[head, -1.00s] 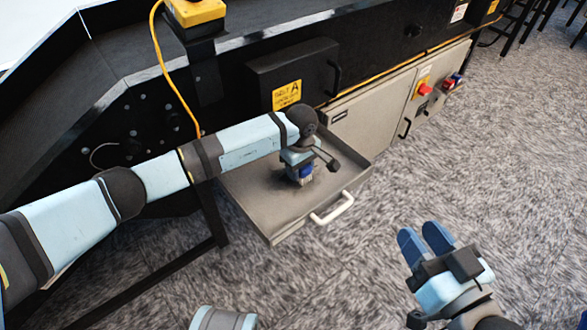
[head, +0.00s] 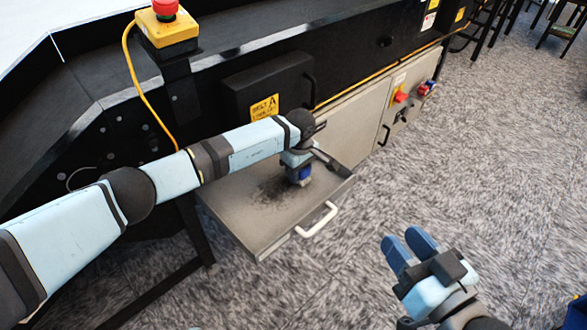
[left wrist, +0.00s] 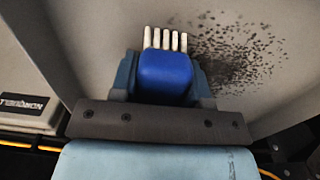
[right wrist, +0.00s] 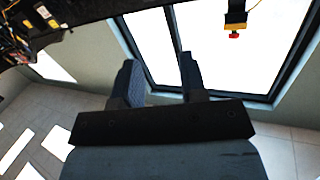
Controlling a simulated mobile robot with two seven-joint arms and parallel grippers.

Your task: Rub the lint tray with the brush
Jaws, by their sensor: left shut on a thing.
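The lint tray (head: 232,222) is a grey pulled-out drawer with a white handle (head: 317,219). A patch of dark lint (head: 268,193) lies on its floor; the lint also shows in the left wrist view (left wrist: 235,57). My left gripper (head: 298,172) is over the tray's right part, shut on the brush, whose blue body (left wrist: 165,72) and pale bristles (left wrist: 166,38) show in the left wrist view. The brush is beside the lint patch; whether its bristles touch the tray floor I cannot tell. My right gripper (head: 408,250) is open and empty over the carpet.
A black box with a yellow belt label (head: 265,107) is behind the tray. A grey cabinet with a red switch (head: 400,97) stands to the right. An emergency stop (head: 167,22) is above left. Carpet (head: 450,150) at right is clear.

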